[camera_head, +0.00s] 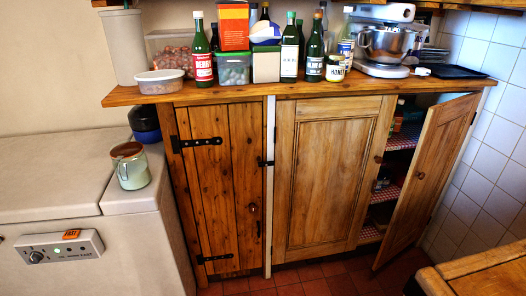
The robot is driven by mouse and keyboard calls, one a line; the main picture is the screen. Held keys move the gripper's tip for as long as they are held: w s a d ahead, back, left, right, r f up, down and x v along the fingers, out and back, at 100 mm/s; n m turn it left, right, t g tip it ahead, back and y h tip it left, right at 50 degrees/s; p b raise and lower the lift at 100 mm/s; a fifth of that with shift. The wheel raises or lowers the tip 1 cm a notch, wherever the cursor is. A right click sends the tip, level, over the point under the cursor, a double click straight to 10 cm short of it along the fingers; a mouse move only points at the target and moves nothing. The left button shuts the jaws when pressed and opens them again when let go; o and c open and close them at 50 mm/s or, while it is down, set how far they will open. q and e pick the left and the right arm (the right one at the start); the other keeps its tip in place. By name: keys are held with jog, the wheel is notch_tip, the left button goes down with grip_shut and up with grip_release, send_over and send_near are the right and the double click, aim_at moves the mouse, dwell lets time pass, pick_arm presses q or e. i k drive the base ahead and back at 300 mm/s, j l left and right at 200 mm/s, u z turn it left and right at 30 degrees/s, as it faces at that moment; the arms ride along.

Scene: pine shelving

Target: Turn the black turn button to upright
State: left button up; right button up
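The black turn button (266,163) is small and dark. It sits near the white strip (269,200) between the dark plank door (222,180) and the lighter panelled door (322,180). It appears to lie crosswise, roughly horizontal, reaching over the edge of the plank door. Its fine shape is too small to tell. The plank door is shut and has black strap hinges (200,142) on its left side and a round knob (251,208). Neither of my grippers is in view.
A panelled door (428,180) at the right stands open, showing shelves. The worktop (300,88) above is crowded with bottles, tubs and a mixer (386,45). A white chest appliance (60,190) stands left, with a jar (131,167) on it. A wooden table corner (480,275) is lower right. Red floor tiles show between.

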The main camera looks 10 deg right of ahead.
aim_at(268, 163)
jog(key=i+z, duration=0.2)
jog(key=i, duration=0.45)
jog(key=i+j+z, duration=0.25)
jog(key=i, duration=0.45)
jog(key=u, duration=0.4)
jog(key=k+j, duration=0.05)
jog(key=j, duration=0.05)
